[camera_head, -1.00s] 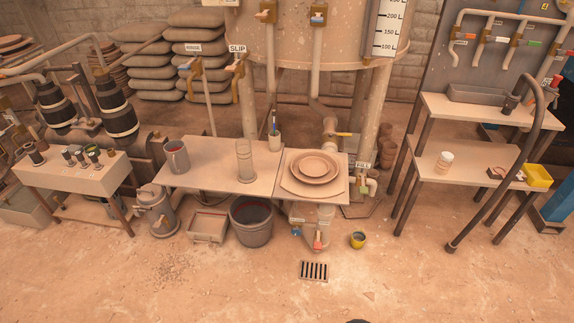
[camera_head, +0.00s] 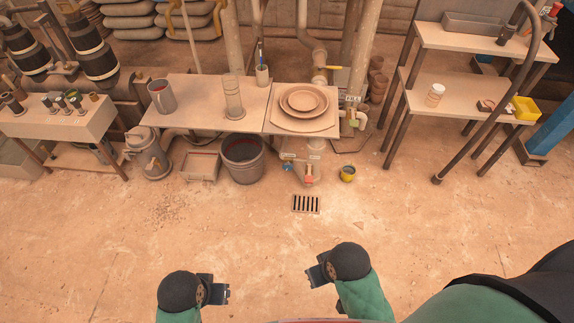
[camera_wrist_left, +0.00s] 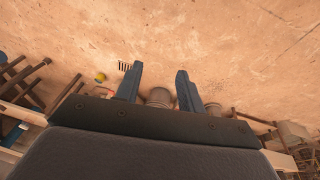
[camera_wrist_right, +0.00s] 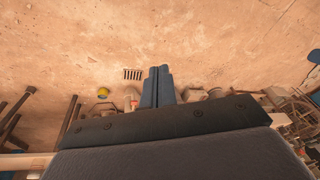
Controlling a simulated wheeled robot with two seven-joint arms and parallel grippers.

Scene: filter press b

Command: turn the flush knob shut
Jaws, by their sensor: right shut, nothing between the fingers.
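No knob can be read as the flush knob, as the small labels are illegible. Under the middle table, a pipe fitting carries a blue handle (camera_head: 287,167) and a red handle (camera_head: 309,179). A yellow-handled valve (camera_head: 332,67) is on the pipe behind the table. My left gripper (camera_head: 224,293) is at the bottom of the head view, over bare floor. Its fingers are apart and empty in the left wrist view (camera_wrist_left: 160,72). My right gripper (camera_head: 312,276) is to the right of it, also well short of the table. Its fingers are together in the right wrist view (camera_wrist_right: 158,72).
The table (camera_head: 195,95) holds a mug, a clear cylinder and stacked plates (camera_head: 304,100). A grey bucket (camera_head: 242,158), a yellow pot (camera_head: 347,173) and a floor drain (camera_head: 306,204) are in front. A shelf stand (camera_head: 460,97) is at right. The near floor is clear.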

